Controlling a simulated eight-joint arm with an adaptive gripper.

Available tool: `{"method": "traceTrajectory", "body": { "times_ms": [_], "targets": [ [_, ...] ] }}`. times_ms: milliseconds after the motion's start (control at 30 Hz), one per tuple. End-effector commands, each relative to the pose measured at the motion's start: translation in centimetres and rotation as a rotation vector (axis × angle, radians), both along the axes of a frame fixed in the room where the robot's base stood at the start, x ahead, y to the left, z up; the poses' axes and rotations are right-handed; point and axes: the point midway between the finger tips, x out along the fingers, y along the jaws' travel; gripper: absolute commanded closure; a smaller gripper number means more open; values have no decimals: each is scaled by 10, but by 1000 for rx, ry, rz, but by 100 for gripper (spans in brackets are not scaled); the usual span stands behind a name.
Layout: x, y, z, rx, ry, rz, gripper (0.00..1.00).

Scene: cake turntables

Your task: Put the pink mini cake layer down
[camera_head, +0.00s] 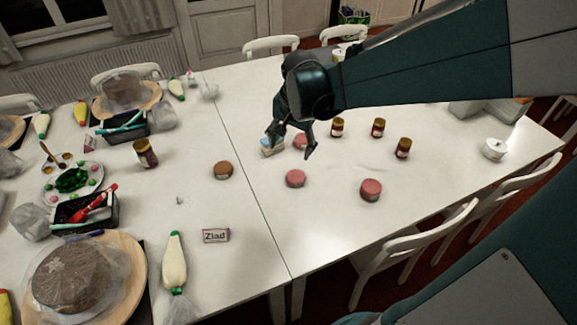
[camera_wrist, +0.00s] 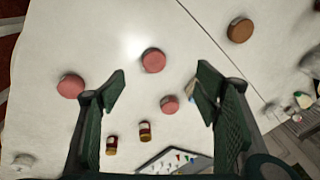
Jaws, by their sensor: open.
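Three round pink mini cake layers lie flat on the white table: one in the middle (camera_head: 295,179), one to its right (camera_head: 371,190), and one farther back (camera_head: 301,141), partly behind my gripper. My gripper (camera_head: 291,144) is open and empty above the table near the back one. In the wrist view the middle layer (camera_wrist: 153,60) lies beyond my fingertips (camera_wrist: 162,90), another layer (camera_wrist: 71,86) is to the left, and the back layer (camera_wrist: 169,104) appears between the spread fingers, apart from both. Which layer the task means I cannot tell.
A brown mini cake layer (camera_head: 223,170) lies to the left. A small pale block (camera_head: 271,147) sits beside my gripper. Several jars (camera_head: 403,148) stand to the right and back. A name card (camera_head: 216,236) and a piping bag (camera_head: 174,265) are in front. The table's right front is clear.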

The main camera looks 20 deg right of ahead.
Motion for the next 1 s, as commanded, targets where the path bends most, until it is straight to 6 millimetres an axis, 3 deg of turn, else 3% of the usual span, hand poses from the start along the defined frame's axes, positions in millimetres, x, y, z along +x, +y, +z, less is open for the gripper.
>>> {"method": "traceTrajectory", "body": {
  "times_ms": [500,1000],
  "targets": [
    [-60,30,46,-87,-122,288,38],
    [-117,53,70,-196,-237,555,38]
  ]
}}
